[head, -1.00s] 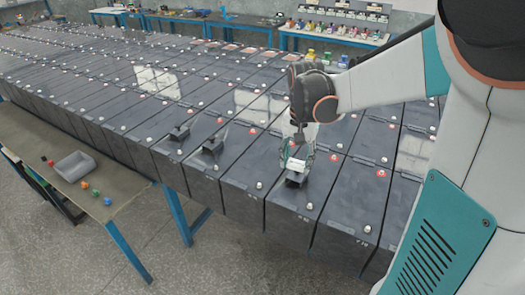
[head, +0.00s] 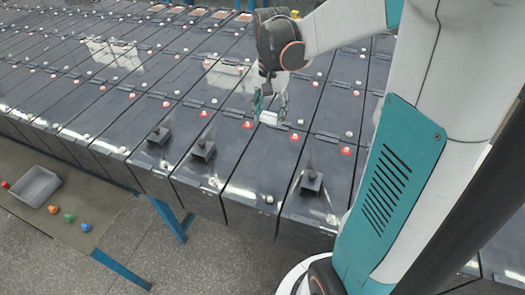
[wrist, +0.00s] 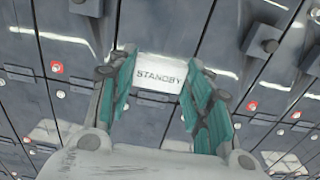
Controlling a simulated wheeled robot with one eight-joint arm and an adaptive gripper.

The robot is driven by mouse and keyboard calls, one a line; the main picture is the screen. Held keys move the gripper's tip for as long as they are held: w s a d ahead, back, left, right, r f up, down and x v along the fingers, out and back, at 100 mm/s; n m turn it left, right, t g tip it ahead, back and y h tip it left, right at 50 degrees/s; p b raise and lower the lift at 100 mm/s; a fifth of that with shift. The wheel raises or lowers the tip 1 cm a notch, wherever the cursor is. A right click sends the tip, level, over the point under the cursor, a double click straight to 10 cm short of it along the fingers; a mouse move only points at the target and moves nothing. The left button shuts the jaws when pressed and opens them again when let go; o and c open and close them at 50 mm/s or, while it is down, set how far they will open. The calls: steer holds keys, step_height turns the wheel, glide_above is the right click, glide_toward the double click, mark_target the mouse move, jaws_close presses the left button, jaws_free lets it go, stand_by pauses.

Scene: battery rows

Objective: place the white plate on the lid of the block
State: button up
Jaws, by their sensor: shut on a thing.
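My gripper (head: 270,98) is shut on the white plate (head: 270,118), above the dark block tops in the middle of the head view. In the wrist view the plate (wrist: 160,73) reads STANDBY and sits between the two teal fingers of my gripper (wrist: 160,98). Below it is the smooth dark lid of a block (head: 248,177). I cannot tell whether the plate touches a lid or hangs above it.
Small dark stands (head: 311,182), (head: 203,150) and (head: 160,135) rise near the front ends of the blocks. Red and white caps dot the block tops. A side table with a grey bin (head: 35,186) and small coloured pieces stands at left.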

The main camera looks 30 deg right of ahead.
mark_target(269, 161)
step_height(269, 161, down, 19)
steer(key=b, duration=0.3)
steer(key=shift+r, duration=0.15)
steer(key=shift+b, duration=0.35)
steer(key=shift+f, duration=0.25)
steer(key=o, duration=0.9)
steer(key=shift+r, duration=0.1)
steer(key=shift+c, duration=0.2)
steer(key=shift+r, duration=0.1)
step_height(269, 161, up, 12)
steer(key=p, duration=0.2)
steer(key=shift+p, duration=0.3)
